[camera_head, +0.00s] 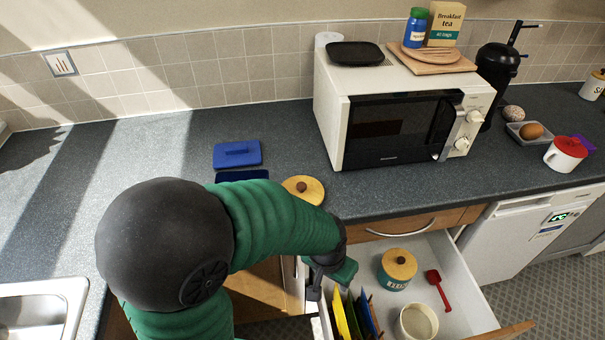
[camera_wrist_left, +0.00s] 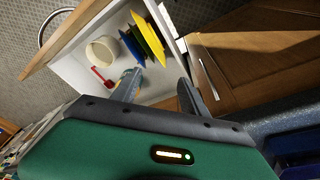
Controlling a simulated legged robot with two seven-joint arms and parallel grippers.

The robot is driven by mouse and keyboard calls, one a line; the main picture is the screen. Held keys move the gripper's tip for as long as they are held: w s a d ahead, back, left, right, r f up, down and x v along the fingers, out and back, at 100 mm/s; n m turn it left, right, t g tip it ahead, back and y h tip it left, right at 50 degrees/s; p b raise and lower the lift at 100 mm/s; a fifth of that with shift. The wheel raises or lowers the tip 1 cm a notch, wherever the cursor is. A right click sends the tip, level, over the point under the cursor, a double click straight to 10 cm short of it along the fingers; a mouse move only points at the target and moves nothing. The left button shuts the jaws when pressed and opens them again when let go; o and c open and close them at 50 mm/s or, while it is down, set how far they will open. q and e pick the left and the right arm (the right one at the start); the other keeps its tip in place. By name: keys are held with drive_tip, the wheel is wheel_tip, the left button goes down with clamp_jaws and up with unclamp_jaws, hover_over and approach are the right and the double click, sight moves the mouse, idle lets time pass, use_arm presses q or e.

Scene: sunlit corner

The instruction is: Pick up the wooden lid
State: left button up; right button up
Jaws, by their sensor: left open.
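A round wooden lid (camera_head: 303,188) with a dark knob shows on the counter behind my left arm; my arm hides what is under it. A second wooden lid (camera_head: 399,262) sits on a teal jar (camera_head: 395,283) in the open drawer. My left gripper (camera_head: 330,282) is over the left side of the drawer, left of that jar and apart from both lids. It is open and looks empty; its fingers are spread in the left wrist view (camera_wrist_left: 160,85). Neither lid shows clearly in the wrist view. My right gripper is not in view.
The open drawer (camera_head: 465,290) also holds upright coloured plates (camera_head: 352,315), a cream bowl (camera_head: 418,321) and a red scoop (camera_head: 437,286). A microwave (camera_head: 390,120) stands behind it. A blue lidded box (camera_head: 237,154) lies left on the counter. The counter's left side is clear.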

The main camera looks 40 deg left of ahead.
use_arm(q)
wheel_tip(320, 180, up, 8)
drive_tip(key=w+a+n+p, duration=0.2)
drive_tip(key=p, duration=0.4)
wheel_tip(320, 180, up, 12)
drive_tip(key=n+g+y+p, duration=0.3)
drive_tip(key=n+g+y, duration=0.15)
drive_tip(key=n, duration=1.55)
hover_over(303, 185)
drive_tip(key=w+d, duration=0.3)
drive_tip(key=d, duration=0.2)
drive_tip(key=shift+h, duration=0.25)
drive_tip(key=x, duration=0.5)
drive_tip(key=p+x, duration=0.1)
drive_tip(key=x, duration=0.4)
drive_tip(key=p+x, duration=0.1)
drive_tip(key=x, duration=0.4)
drive_tip(key=shift+s+d+f, duration=0.15)
drive_tip(key=shift+d+f, duration=0.1)
drive_tip(key=shift+f, duration=0.45)
drive_tip(key=shift+r, duration=0.1)
clamp_jaws()
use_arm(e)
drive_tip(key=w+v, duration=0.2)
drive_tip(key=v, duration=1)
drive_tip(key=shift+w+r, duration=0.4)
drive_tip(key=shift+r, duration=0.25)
